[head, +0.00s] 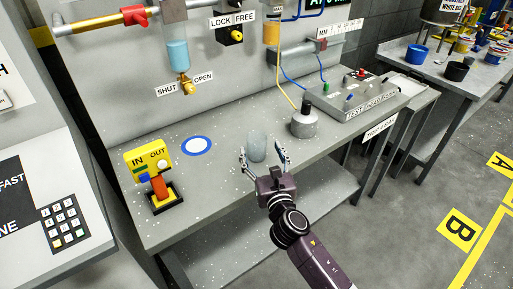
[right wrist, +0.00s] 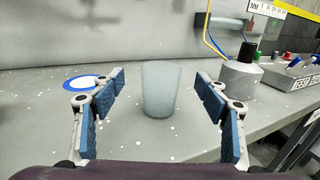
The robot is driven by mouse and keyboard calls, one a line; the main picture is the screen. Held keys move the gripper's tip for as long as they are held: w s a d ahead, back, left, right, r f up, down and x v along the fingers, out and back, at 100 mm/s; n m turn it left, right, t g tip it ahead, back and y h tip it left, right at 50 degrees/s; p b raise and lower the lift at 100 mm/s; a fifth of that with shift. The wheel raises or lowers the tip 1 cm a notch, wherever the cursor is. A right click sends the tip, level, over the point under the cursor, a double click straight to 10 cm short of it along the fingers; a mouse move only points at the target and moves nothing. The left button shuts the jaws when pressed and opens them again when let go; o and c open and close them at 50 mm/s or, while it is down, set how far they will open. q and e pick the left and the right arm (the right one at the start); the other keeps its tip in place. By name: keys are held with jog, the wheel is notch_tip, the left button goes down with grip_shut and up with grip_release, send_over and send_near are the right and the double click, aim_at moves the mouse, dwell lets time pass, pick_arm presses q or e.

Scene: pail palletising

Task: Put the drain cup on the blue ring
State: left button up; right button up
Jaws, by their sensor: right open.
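The drain cup (head: 257,146) is a pale, translucent grey cup standing upright on the grey bench. It also shows in the right wrist view (right wrist: 161,90), between and a little beyond the fingers. The blue ring (head: 197,146) is a flat blue circle with a white middle on the bench, left of the cup. It shows partly behind the left finger in the right wrist view (right wrist: 74,83). My right gripper (head: 264,160) is open, its fingers on either side of the cup, with gaps on both sides. My left gripper is not in view.
A grey metal fixture with a knob (head: 304,124) stands right of the cup, beside the test head box (head: 355,97). A yellow IN/OUT lever unit (head: 154,175) stands at the left. A drain valve (head: 184,85) hangs over the ring. The bench between ring and cup is clear.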

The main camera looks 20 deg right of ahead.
aim_at(257, 137)
jog(key=w, duration=0.7)
jog(key=shift+d+f, duration=0.1)
jog(key=shift+d, duration=0.1)
jog(key=shift+s, duration=0.1)
jog(key=shift+c, duration=0.3)
jog(key=c, duration=1.4)
